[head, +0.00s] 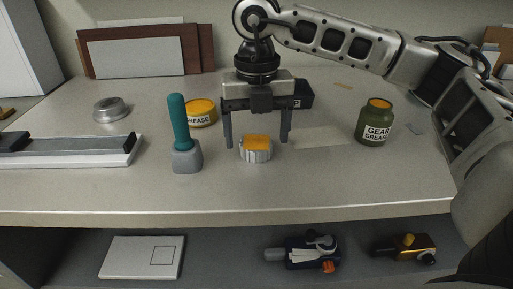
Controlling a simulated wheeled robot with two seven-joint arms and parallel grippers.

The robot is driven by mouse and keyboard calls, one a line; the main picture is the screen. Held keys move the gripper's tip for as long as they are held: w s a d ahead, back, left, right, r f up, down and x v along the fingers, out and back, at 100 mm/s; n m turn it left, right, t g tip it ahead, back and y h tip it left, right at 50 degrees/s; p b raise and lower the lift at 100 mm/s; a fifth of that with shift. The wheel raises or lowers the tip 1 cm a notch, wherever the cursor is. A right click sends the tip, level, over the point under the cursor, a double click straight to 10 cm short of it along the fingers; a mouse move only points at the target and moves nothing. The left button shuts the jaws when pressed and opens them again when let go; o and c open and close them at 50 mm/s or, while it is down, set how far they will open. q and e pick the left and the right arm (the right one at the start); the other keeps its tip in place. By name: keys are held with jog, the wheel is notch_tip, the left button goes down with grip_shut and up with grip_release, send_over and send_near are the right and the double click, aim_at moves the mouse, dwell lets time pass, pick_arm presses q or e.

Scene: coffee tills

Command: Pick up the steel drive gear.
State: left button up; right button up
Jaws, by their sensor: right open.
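The steel drive gear (256,156) stands on the worktop near its front middle. It is a short grey ribbed cylinder, and its top is covered in orange-yellow, which looks like grease. My right gripper (257,143) comes down from above with its two fingers apart, one to each side of the gear. The fingertips are around the height of the gear's top, slightly behind or beside it. I cannot tell if either finger touches it. The gripper holds nothing. My left gripper is not in view.
A teal-handled tool (180,122) in a grey holder stands left of the gear. A yellow grease tin (201,112) is behind it, and a green gear grease jar (374,124) stands right. A metal dish (111,109) and a long bar on a white base (80,152) lie left. The shelf below holds several items.

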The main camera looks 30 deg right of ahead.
jog(key=shift+f, duration=0.8)
jog(key=c, duration=1.2)
jog(key=shift+r, duration=0.1)
jog(key=shift+c, duration=1.3)
jog(key=shift+r, duration=0.1)
